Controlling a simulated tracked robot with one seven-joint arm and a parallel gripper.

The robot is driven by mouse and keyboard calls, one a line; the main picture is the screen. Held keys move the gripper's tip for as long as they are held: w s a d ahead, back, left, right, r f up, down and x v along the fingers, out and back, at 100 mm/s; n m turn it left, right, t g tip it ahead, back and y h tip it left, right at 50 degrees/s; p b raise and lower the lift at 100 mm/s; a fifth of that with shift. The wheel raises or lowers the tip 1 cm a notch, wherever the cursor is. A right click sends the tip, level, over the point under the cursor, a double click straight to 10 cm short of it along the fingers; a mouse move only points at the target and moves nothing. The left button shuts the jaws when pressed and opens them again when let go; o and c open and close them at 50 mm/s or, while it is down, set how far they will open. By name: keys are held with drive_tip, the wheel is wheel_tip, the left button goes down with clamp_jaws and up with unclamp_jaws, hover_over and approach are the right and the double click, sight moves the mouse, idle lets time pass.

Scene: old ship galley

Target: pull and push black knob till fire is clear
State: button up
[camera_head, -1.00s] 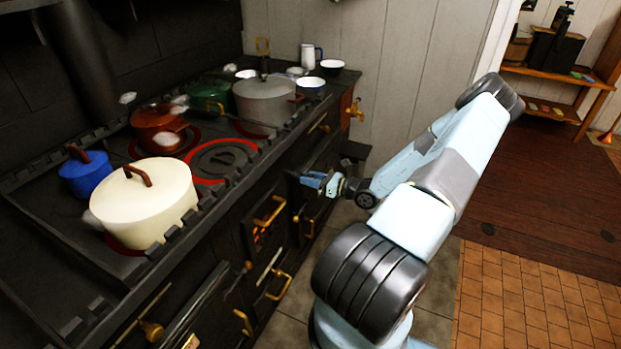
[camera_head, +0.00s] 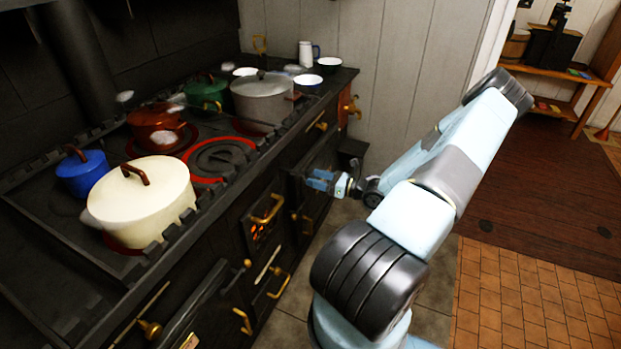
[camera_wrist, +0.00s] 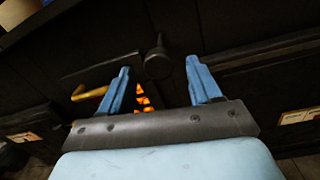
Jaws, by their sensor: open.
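The black knob (camera_wrist: 157,62) sits on the dark stove front in the wrist view, beyond and between my fingertips, with a gap to them. My gripper (camera_wrist: 161,78) is open and empty, and points at the stove front. In the head view my gripper (camera_head: 318,181) is beside the stove's front face, right of the fire grate; I cannot clearly make out the knob there.
A brass handle (camera_wrist: 90,93) is left of the knob. On the stove top stand a cream pot (camera_head: 145,200), a blue pot (camera_head: 82,174), a copper pot (camera_head: 160,128), a green pot (camera_head: 207,94) and a grey pot (camera_head: 263,100). Whitish puffs hang around them. Floor right of my arm is clear.

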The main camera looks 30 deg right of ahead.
drive_tip(key=v, duration=1)
drive_tip(key=shift+s, duration=0.2)
drive_tip(key=shift+d, duration=0.1)
drive_tip(key=shift+c, duration=0.2)
